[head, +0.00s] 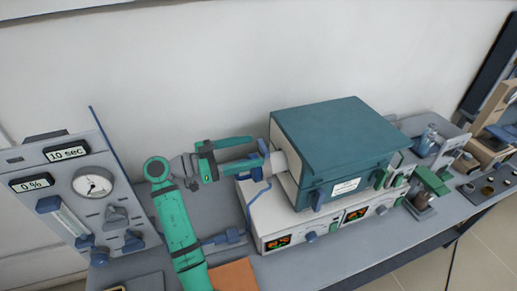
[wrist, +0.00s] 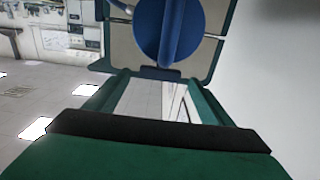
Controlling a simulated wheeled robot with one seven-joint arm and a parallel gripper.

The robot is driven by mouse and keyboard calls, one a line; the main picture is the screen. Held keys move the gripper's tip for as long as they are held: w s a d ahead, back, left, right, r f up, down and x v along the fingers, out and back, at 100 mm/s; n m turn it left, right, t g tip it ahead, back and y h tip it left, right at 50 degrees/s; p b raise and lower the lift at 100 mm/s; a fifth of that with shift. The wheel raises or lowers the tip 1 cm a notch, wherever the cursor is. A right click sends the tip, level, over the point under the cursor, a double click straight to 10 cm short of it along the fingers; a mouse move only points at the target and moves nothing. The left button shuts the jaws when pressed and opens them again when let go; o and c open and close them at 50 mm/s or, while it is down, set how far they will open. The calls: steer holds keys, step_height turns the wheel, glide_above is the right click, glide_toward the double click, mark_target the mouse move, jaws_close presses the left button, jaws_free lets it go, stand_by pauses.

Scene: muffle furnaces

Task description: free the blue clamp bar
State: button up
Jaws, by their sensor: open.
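A small blue piece, which looks like the blue clamp bar (head: 262,147), shows close to the fingertips. In the wrist view a blue bar (wrist: 173,30) runs across a round blue disc (wrist: 150,28) on a beige face with teal edges, beyond my open gripper (wrist: 158,76). The near end of the bar is close to the fingertips. I cannot tell whether the fingers touch it.
The furnace stands on a white control unit (head: 300,222) with lit displays. A grey gauge panel (head: 92,185) stands at the left, and a blue hose (head: 248,205) hangs below my gripper. Bottles and small instruments crowd the bench (head: 330,265) on the right. The wall is behind.

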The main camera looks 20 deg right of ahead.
steer(key=a, duration=0.2)
steer(key=shift+w+a, duration=0.1)
steer(key=shift+a, duration=0.2)
steer(key=shift+d, duration=0.25)
steer(key=shift+a, duration=0.3)
steer(key=shift+s+d, duration=0.1)
steer(key=shift+s, duration=0.1)
